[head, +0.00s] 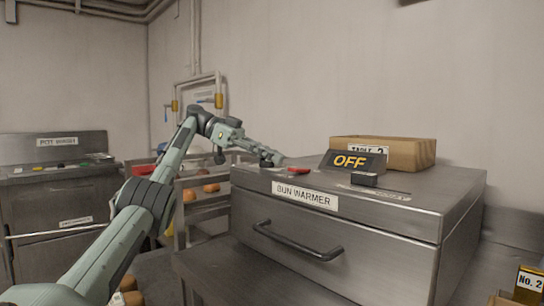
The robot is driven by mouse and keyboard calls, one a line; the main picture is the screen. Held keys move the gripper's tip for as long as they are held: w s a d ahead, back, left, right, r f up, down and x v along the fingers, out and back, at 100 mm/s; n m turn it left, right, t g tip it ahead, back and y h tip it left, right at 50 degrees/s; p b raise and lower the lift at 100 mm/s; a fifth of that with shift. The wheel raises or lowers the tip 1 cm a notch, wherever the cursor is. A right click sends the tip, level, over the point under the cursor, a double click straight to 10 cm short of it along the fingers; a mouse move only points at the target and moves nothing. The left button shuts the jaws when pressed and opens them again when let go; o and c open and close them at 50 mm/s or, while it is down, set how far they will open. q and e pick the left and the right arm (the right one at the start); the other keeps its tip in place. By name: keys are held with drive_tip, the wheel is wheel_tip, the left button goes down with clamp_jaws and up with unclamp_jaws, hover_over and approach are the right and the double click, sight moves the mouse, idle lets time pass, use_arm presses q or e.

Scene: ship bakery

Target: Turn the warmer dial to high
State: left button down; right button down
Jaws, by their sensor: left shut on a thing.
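The bun warmer (340,225) is a grey metal cabinet with a label on its front and a drawer with a dark handle (297,242). A black sign (352,162) on its top reads OFF in yellow letters. My left gripper (272,158) reaches in from the left over the warmer's top left corner. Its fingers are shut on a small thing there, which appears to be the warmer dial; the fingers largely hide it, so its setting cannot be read. My right gripper is not in view.
A red piece (299,170) lies just right of my left gripper. A rack with buns (211,188) stands behind my left arm.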

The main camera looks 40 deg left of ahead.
use_arm(q)
drive_tip(key=shift+f, duration=0.3)
drive_tip(key=c, duration=1.9)
unclamp_jaws()
drive_tip(key=shift+s, duration=0.1)
drive_tip(key=shift+o, duration=1)
drive_tip(key=shift+r, duration=0.1)
drive_tip(key=shift+o, duration=0.3)
